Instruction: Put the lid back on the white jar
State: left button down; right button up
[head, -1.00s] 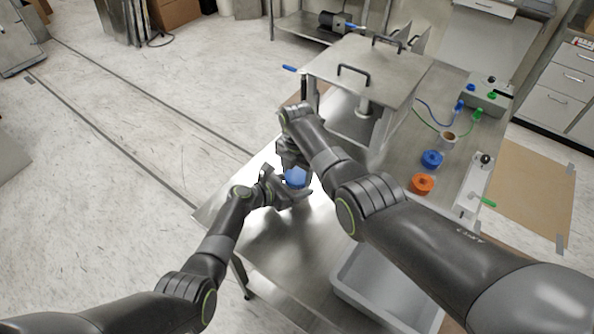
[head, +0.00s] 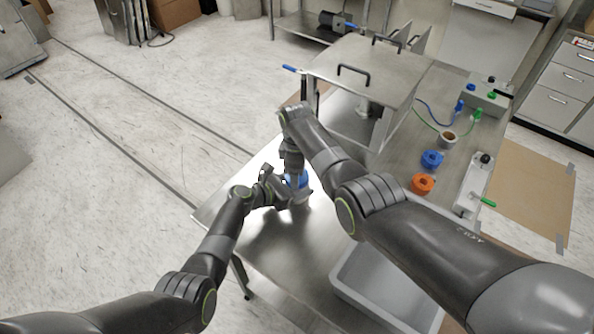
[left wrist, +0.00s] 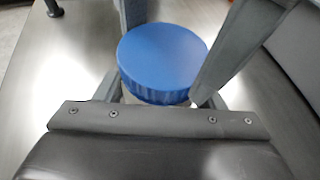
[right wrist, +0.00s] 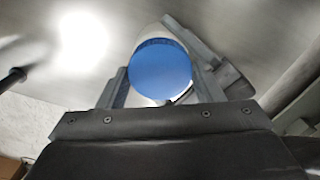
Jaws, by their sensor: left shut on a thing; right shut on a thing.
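The white jar (head: 299,196) stands near the table's left edge, with the blue lid (head: 295,181) at its top. My left gripper (head: 290,192) is shut on the jar from the side. My right gripper (head: 293,170) comes from above and is shut on the blue lid. In the left wrist view the lid (left wrist: 163,58) covers most of the jar, and only a little white shows below it. In the right wrist view the lid (right wrist: 160,70) lies between my right fingers, with the white jar partly behind it. I cannot tell how tightly the lid sits.
A steel stand with black handles (head: 365,72) is behind my grippers. A grey bin (head: 380,285) is at the table's front. A blue piece (head: 432,159), an orange piece (head: 423,183) and a cup (head: 448,138) stand to the right. The table around the jar is clear.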

dwell(0.3)
jog(key=o, duration=1.1)
jog(key=shift+s, duration=0.1)
jog(key=shift+a, duration=0.1)
jog(key=shift+r, duration=2.25)
jog(key=shift+c, duration=0.4)
jog(key=shift+r+n, duration=0.3)
jog(key=shift+n, duration=0.7)
jog(key=n, duration=0.2)
jog(key=r+n, duration=0.1)
jog(key=n, duration=0.1)
jog(key=shift+r+n, duration=0.1)
jog(key=shift+n, duration=0.2)
jog(key=n, duration=0.2)
jog(key=r+n, duration=0.1)
jog(key=n, duration=0.3)
jog(key=shift+r, duration=0.35)
